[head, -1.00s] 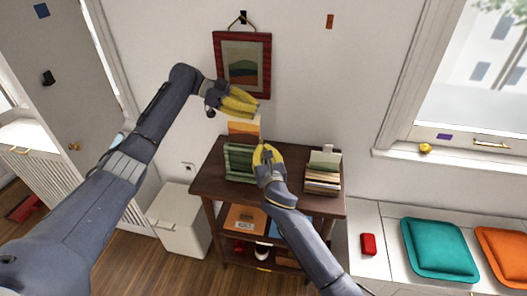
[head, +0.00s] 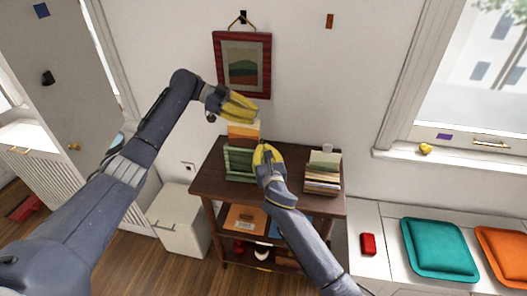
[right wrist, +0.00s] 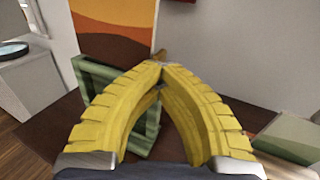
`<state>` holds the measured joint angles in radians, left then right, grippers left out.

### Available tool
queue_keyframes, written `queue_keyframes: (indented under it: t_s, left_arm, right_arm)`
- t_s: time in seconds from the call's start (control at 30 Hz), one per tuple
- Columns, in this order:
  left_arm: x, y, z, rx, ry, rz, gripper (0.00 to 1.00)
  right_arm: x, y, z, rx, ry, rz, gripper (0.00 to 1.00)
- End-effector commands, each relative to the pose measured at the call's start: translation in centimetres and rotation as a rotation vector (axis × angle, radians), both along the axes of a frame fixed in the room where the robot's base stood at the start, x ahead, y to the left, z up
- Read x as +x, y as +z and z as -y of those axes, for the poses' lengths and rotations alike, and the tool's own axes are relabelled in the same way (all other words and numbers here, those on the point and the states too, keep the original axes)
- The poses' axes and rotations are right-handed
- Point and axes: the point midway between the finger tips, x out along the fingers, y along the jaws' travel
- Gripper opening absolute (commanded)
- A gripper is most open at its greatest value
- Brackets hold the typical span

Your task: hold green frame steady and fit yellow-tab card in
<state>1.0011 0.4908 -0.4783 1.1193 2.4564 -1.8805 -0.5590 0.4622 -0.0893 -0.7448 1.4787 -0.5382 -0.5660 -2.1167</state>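The green frame (head: 238,163) stands upright on the left part of the brown shelf's top. It also shows in the right wrist view (right wrist: 92,72), partly behind the yellow fingers. The orange, yellow and brown card (head: 243,131) is upright just above the frame. In the right wrist view the card (right wrist: 112,28) overlaps the frame's top; I cannot tell whether it is inside. My left gripper (head: 252,111) is shut on the card's upper edge. My right gripper (head: 266,148) is at the frame's right side, its fingertips together at the frame's edge. The yellow tab is not distinguishable.
The brown shelf (head: 208,182) has a stack of cards or books (head: 322,178) at its right. A red-framed picture (head: 242,63) hangs on the wall close above my left gripper. A white box (head: 186,222) stands left. The window bench with cushions is at right.

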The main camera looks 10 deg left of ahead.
Motion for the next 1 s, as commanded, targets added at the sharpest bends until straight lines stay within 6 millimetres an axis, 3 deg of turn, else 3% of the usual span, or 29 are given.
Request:
queue_keyframes:
  t_s: [0.27,0.63,0.77,1.0]
  left_arm:
    - [0.0,-1.0,0.0,0.000,0.000,0.000,0.00]
    - [0.1,-0.7,-0.8,-0.003,0.008,-0.001,0.00]
    - [-0.1,1.4,-2.4,-0.009,0.048,0.003,0.00]
    - [0.5,6.3,-2.5,-0.020,0.228,0.006,0.00]
  right_arm:
    - [0.0,0.1,0.0,0.001,0.000,0.002,0.00]
    - [0.0,0.2,0.0,0.002,0.001,0.003,0.00]
    - [0.0,0.2,0.0,0.002,0.001,0.002,0.00]
    - [0.0,0.1,0.0,0.001,0.000,0.002,0.00]
